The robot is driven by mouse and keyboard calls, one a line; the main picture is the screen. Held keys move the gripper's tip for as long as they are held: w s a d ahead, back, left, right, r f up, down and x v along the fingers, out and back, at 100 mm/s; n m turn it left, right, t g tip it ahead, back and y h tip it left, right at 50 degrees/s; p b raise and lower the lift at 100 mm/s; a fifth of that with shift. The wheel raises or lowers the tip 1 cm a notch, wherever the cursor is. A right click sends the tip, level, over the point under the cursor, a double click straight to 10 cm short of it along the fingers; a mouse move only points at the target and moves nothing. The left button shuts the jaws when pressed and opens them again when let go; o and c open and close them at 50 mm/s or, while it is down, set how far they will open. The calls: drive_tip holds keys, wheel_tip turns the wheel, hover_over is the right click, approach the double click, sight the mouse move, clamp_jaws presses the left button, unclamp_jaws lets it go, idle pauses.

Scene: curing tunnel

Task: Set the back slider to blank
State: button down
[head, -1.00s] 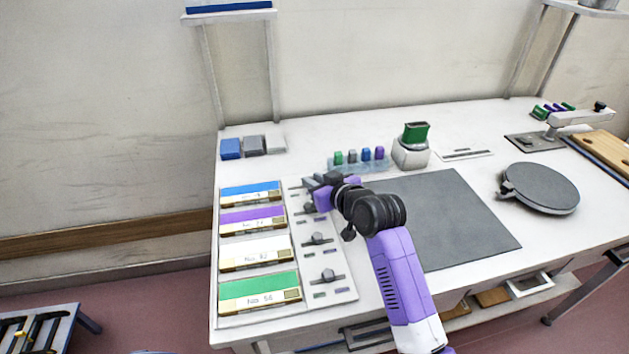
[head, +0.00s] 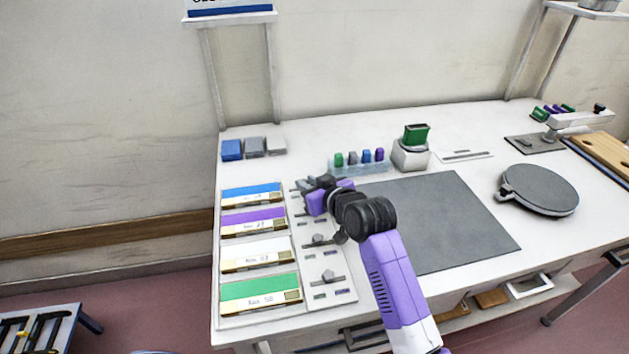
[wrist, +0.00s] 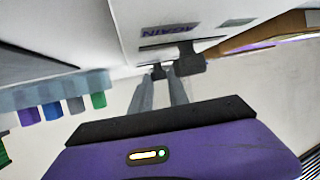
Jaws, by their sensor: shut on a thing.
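My gripper (head: 301,186) is at the back end of the slider panel (head: 335,298), coming in from the right. In the wrist view its two thin grey fingers (wrist: 160,78) are close together at the dark handle of the back slider (wrist: 188,60), shut on it. The handle stands near the middle of its slot. The second label's words are unreadable. In the head view my gripper mostly hides the back slider.
Blue, purple, white and green cards (head: 258,288) lie left of the panel. Further front sliders (head: 327,277) stand close by. Small coloured blocks (head: 352,158) stand in a clear rack behind. A dark mat (head: 450,215) lies to the right.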

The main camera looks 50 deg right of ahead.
drive_tip(key=shift+w+a, duration=0.15)
drive_tip(key=shift+a, duration=0.15)
drive_tip(key=c, duration=1.3)
unclamp_jaws()
drive_tip(key=shift+o, duration=0.2)
drive_tip(key=v, duration=0.7)
drive_tip(key=shift+s+r, duration=0.1)
drive_tip(key=shift+s, duration=0.3)
drive_tip(key=shift+r, duration=0.1)
